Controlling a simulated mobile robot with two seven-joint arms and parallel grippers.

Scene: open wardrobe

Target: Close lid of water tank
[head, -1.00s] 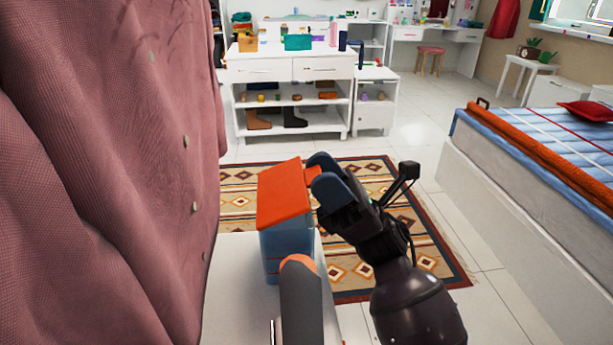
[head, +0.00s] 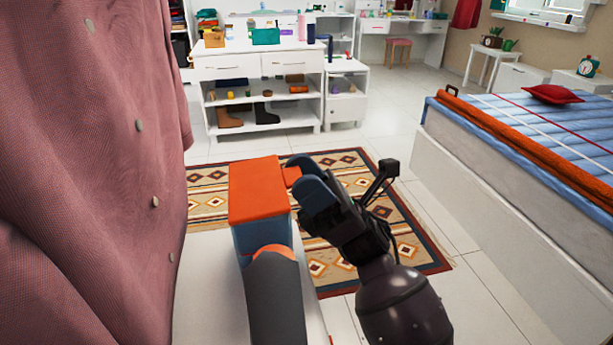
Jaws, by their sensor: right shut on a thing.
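The water tank (head: 248,239) is a blue, see-through box below and left of the middle of the head view. Its flat orange lid (head: 258,190) lies over the top and hides the inside. I cannot tell whether the lid is fully seated. A small orange tab sticks out at the lid's right edge. My right gripper (head: 298,176) comes in from the lower right, with its blue-grey fingers shut on this tab. My left gripper is not in view.
A dark grey, orange-tipped part (head: 275,295) stands close in front of the tank. A pink shirt (head: 85,170) fills the left side. A patterned rug (head: 410,240) lies beyond, with a bed (head: 500,180) at right and a white shelf unit (head: 262,90) behind.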

